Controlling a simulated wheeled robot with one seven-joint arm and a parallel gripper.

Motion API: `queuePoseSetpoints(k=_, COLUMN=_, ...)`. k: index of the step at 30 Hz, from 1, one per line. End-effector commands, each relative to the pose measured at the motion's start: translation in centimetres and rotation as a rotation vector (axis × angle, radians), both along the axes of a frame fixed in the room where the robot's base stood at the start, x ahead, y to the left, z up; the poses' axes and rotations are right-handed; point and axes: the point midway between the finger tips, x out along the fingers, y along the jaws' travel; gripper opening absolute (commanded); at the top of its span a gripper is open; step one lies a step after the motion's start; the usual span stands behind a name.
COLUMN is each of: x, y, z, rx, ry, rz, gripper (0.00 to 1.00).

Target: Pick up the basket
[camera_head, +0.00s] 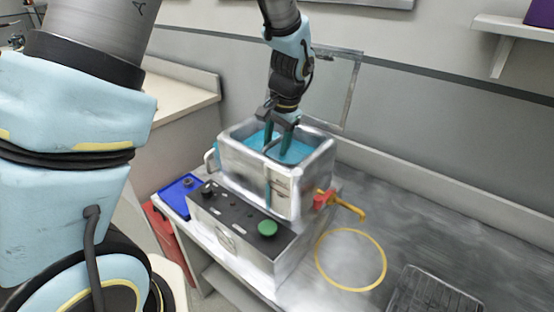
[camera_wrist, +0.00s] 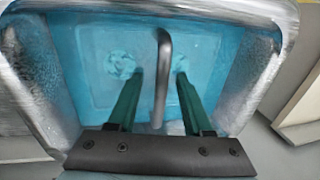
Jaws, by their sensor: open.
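The bath is a square metal tub (camera_head: 309,184) with a blue inside, standing on a grey control unit. Its blue floor (camera_wrist: 90,50) fills much of the wrist view. A thin grey bar with a bent end (camera_wrist: 163,70) shows between my fingers; it looks like a basket handle. In the head view a similar bar (camera_head: 268,186) runs down the tub's front. The basket's body cannot be made out. My gripper (camera_head: 279,150) points down into the tub with its green fingers apart. In the wrist view my gripper (camera_wrist: 160,75) has a finger on each side of the bar, with gaps.
The control unit (camera_head: 236,225) has black knobs and a green button (camera_head: 267,229). A red and yellow tap (camera_head: 338,202) sticks out at the right. A yellow ring (camera_head: 381,275) and a dark grille (camera_head: 433,293) lie on the bench. A blue tray (camera_head: 177,194) is at the left.

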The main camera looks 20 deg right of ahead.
Motion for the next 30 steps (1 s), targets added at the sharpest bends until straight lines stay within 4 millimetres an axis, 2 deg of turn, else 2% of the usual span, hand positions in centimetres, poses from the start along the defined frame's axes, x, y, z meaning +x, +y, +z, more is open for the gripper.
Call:
queuePoseSetpoints(k=5, x=0.3, y=0.2, z=-1.5, rx=0.001, ry=0.000, rz=0.001, gripper=0.50)
queuePoseSetpoints(k=12, x=0.3, y=0.2, z=-1.7, rx=-0.001, ry=-0.001, rz=0.001, gripper=0.50)
queuePoseSetpoints(k=25, x=0.3, y=0.2, z=-1.6, rx=-0.001, ry=-0.001, rz=0.001, gripper=0.02)
queuePoseSetpoints(k=30, x=0.3, y=0.1, z=-1.6, rx=-0.001, ry=-0.001, rz=0.001, gripper=0.00)
